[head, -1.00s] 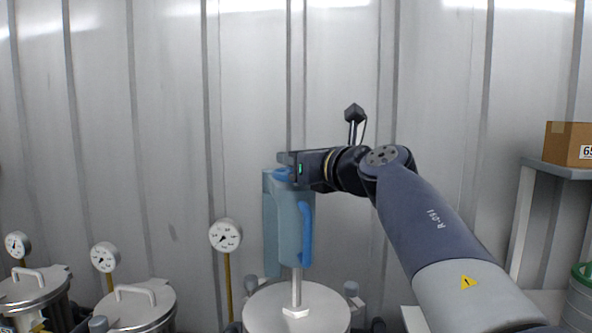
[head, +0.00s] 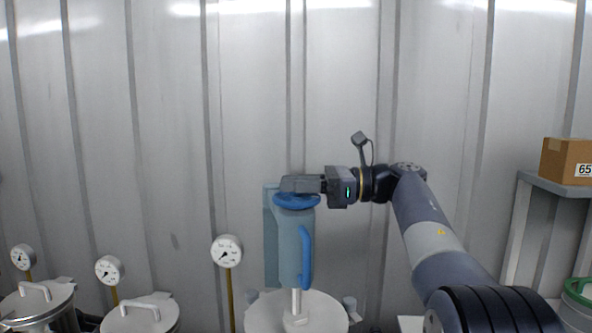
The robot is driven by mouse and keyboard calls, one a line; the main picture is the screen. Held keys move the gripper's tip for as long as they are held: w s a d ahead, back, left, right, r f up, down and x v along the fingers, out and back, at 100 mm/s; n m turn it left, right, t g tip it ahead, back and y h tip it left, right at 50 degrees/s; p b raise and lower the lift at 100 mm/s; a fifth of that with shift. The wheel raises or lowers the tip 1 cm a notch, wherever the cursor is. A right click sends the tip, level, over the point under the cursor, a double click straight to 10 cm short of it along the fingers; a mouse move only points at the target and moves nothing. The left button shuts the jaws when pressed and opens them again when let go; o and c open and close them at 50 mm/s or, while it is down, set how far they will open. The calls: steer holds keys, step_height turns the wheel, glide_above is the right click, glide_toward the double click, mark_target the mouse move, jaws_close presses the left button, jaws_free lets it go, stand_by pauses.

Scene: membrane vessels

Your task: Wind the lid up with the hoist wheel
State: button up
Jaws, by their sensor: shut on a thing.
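The blue hoist wheel (head: 297,202) lies flat on top of the blue-grey hoist body (head: 288,245). My gripper (head: 298,185) reaches in from the right and is shut on the wheel at its top; its fingers hide part of the wheel. A blue curved handle (head: 305,258) runs down the right side of the hoist body. A metal rod (head: 296,300) comes out below the body and meets the round pale lid (head: 265,316) at the picture's bottom edge. Whether the lid is raised off its vessel cannot be seen.
Two other lidded vessels (head: 38,298) (head: 140,313) stand at the lower left, with dial gauges on yellow stems beside them. Another gauge (head: 227,250) stands just left of the hoist. A shelf (head: 555,180) with a cardboard box (head: 567,161) is at the right. A corrugated wall is behind.

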steer(key=n+g+p, duration=0.2)
steer(key=g, duration=0.2)
steer(key=shift+n+g, duration=0.3)
steer(key=shift+n, duration=0.1)
steer(key=shift+f+n+g+h, duration=0.1)
steer(key=shift+n+g+h, duration=0.2)
steer(key=shift+n+g, duration=0.6)
steer(key=shift+g+b, duration=0.3)
steer(key=shift+g, duration=0.2)
steer(key=o, duration=1)
steer(key=shift+c, duration=0.2)
step_height(320, 180, up, 10)
steer(key=p, duration=0.5)
steer(key=shift+p, duration=0.4)
